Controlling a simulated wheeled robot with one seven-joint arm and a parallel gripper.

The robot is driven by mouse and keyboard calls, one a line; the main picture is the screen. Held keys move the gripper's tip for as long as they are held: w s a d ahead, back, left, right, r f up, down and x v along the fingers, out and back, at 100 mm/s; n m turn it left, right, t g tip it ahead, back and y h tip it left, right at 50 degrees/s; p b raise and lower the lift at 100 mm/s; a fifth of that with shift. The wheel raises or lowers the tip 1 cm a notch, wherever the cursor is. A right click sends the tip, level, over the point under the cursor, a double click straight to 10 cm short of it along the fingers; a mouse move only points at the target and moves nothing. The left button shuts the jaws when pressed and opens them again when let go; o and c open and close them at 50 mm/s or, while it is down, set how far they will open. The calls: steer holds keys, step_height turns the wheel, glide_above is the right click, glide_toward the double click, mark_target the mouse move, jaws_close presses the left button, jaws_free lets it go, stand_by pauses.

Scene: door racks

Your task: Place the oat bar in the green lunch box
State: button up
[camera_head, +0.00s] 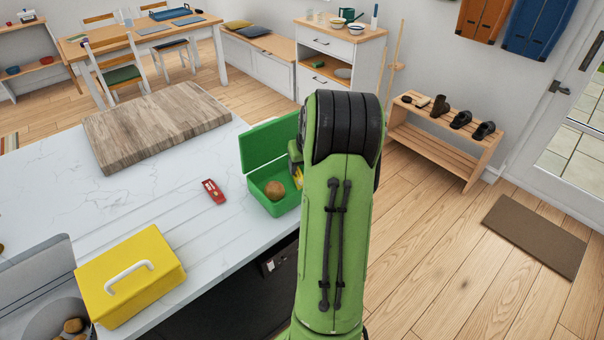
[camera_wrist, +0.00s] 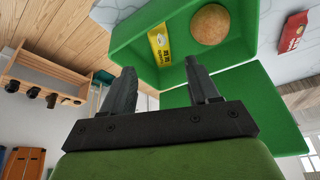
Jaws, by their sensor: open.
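The green lunch box (camera_head: 262,192) stands open at the counter's right edge, its lid (camera_head: 268,141) raised at the back. It also shows in the wrist view (camera_wrist: 240,48). A yellow wrapped bar (camera_wrist: 160,42) lies inside against one wall, beside a round brown bun (camera_wrist: 210,24); its print is too small to read. A red wrapped packet (camera_head: 213,191) lies on the counter left of the box. I cannot tell from the labels which wrapper is the oat bar. My gripper (camera_wrist: 160,76) is open and empty near the box, its fingers apart from the yellow bar. My arm mostly hides it in the head view.
A closed yellow box (camera_head: 130,275) with a white handle stands at the counter's front left. A wooden board (camera_head: 155,122) lies at the back.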

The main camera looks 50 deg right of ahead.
steer(key=a+r+n, duration=0.2)
steer(key=a+r, duration=0.4)
steer(key=a, duration=0.5)
steer(key=a+r+n, duration=0.2)
steer(key=a+r, duration=0.4)
steer(key=a, duration=0.5)
steer(key=s+a+n+t+y, duration=0.2)
steer(key=s+a+n, duration=0.1)
steer(key=s+a, duration=1.1)
steer(key=shift+s+a+r+y, duration=0.15)
steer(key=shift+a+r+y, duration=0.3)
steer(key=shift+a, duration=0.55)
